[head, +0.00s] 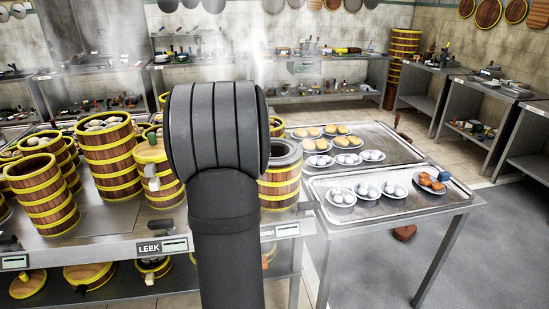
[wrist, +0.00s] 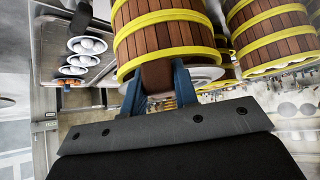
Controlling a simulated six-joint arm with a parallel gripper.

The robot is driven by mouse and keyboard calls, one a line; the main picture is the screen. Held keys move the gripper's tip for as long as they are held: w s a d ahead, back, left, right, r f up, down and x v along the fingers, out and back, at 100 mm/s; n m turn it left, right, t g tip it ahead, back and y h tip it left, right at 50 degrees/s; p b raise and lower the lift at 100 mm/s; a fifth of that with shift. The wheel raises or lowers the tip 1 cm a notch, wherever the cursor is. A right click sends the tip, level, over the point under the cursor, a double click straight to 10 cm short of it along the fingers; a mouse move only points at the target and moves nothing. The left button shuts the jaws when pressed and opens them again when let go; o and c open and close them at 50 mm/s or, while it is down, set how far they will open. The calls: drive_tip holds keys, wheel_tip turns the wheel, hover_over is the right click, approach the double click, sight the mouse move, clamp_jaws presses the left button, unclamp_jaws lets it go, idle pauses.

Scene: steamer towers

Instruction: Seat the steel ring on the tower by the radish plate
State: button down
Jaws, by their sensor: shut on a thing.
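The steel ring (head: 286,153) is a grey band at the top of the banded wooden tower (head: 280,187) right of my arm. The radish plate (head: 267,233), a label partly hidden by my arm, is on the bench front below this tower. My gripper is hidden behind my arm in the head view. In the wrist view, my gripper (wrist: 158,78) has its blue fingers shut on a brown grip piece beside the tower's rim. The ring's pale edge (wrist: 203,74) shows there against the tower. I cannot tell whether the ring is fully seated.
More banded towers (head: 108,155) stand left of my arm, behind the leek plate (head: 162,246). A lidded tower (head: 156,172) stands close to my arm. Trays (head: 385,215) with plates of food are on the right. The floor at far right is clear.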

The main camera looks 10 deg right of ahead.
drive_tip(key=shift+f, duration=0.7)
drive_tip(key=c, duration=1.1)
unclamp_jaws()
drive_tip(key=shift+o, duration=0.2)
drive_tip(key=shift+f, duration=0.1)
drive_tip(key=shift+s, duration=0.1)
drive_tip(key=v, duration=1.7)
drive_tip(key=shift+r, duration=0.25)
